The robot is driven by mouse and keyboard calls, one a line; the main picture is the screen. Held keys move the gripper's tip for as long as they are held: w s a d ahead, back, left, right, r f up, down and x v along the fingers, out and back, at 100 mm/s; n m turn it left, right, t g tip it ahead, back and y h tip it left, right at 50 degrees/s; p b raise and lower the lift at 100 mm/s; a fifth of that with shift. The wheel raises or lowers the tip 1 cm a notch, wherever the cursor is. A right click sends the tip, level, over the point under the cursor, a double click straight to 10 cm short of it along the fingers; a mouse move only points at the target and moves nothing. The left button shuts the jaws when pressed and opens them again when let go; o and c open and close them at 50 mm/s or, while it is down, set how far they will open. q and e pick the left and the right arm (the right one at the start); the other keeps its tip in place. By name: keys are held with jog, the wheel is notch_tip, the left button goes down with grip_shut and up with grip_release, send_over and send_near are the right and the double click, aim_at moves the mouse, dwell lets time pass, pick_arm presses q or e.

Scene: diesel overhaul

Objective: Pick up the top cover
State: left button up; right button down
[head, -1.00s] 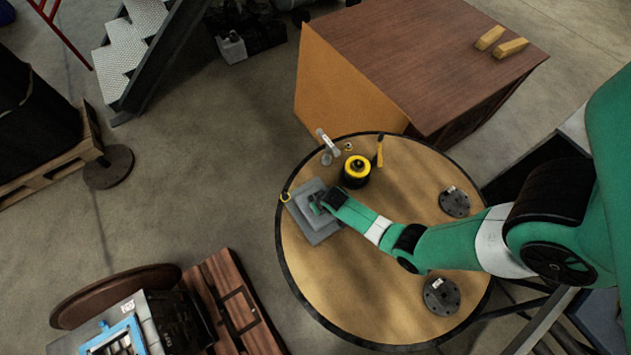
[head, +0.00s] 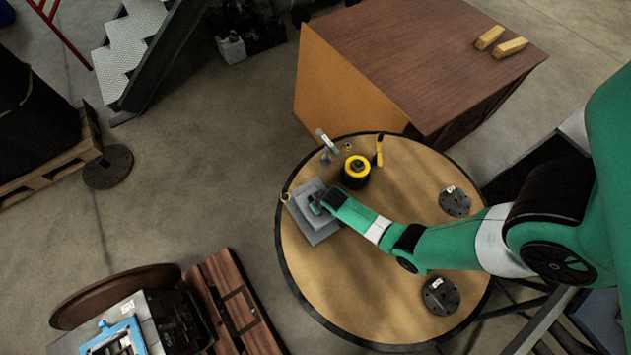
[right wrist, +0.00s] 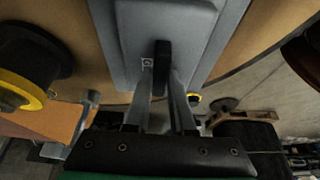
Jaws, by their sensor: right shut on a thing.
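The top cover (head: 306,202) is a grey stepped plate at the left side of the round wooden table. It fills the upper middle of the right wrist view (right wrist: 190,30), with a small dark upright handle (right wrist: 162,58) on it. My right gripper (head: 316,207) reaches over the cover from the right. In the right wrist view its two fingers (right wrist: 161,85) are shut on the dark handle, one on each side. I cannot tell whether the cover rests on the table or is slightly raised. My left gripper is not in view.
On the round table (head: 375,290) stand a black-and-yellow cylinder (head: 356,171), a yellow-handled tool (head: 379,152), a small grey upright part (head: 328,145) and two dark flanged discs (head: 454,202). A large brown box (head: 420,60) stands behind it. The table's front middle is clear.

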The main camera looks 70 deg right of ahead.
jog(key=shift+r+p, duration=0.4)
jog(key=shift+r, duration=0.15)
notch_tip(320, 180, up, 2)
jog(key=shift+r+p, duration=0.25)
jog(key=shift+p, duration=0.75)
jog(key=s+a+r+p, duration=0.6)
jog(key=a+r+p, duration=0.3)
jog(key=a+p, duration=0.3)
jog(key=shift+a+r, duration=0.25)
jog(key=shift+a, duration=0.15)
